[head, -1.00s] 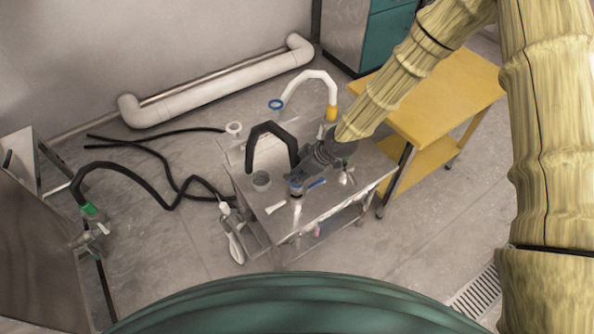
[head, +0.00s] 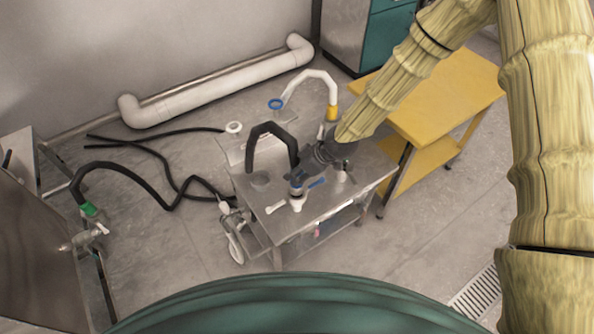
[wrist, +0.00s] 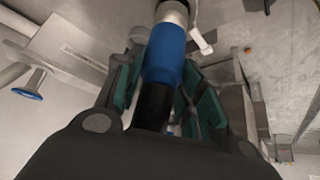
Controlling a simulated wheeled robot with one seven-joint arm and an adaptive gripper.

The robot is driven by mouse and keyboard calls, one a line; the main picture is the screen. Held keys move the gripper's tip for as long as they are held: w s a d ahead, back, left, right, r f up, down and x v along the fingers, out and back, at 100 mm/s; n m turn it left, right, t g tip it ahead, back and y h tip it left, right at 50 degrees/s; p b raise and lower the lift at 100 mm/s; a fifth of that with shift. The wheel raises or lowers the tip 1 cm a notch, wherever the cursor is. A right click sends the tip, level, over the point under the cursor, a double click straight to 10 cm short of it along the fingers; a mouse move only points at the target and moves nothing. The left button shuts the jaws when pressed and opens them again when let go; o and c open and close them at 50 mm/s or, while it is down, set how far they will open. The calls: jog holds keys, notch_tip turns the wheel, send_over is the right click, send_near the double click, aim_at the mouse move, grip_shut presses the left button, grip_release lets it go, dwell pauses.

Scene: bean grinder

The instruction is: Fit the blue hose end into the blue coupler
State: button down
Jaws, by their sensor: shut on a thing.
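My gripper (wrist: 165,85) is shut on the blue hose end (wrist: 165,52), with its green-lined fingers on either side. Black hose (wrist: 153,106) runs from the blue collar back toward my palm. In the head view the black hose (head: 268,130) arches over the steel cart, and its blue end (head: 297,190) is below my gripper (head: 305,172).
The steel cart (head: 335,222) also holds a small white piece (head: 275,207) and a blue strip (head: 317,183). A white pipe with a blue ring (head: 276,104) stands behind. A green-collared hose (head: 90,210) is at left, a yellow table (head: 440,95) at right.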

jog(key=shift+f+b, duration=1.2)
jog(key=shift+f, duration=0.8)
jog(key=c, duration=0.8)
grip_release()
jog(key=v, duration=1.2)
jog(key=shift+f, duration=0.1)
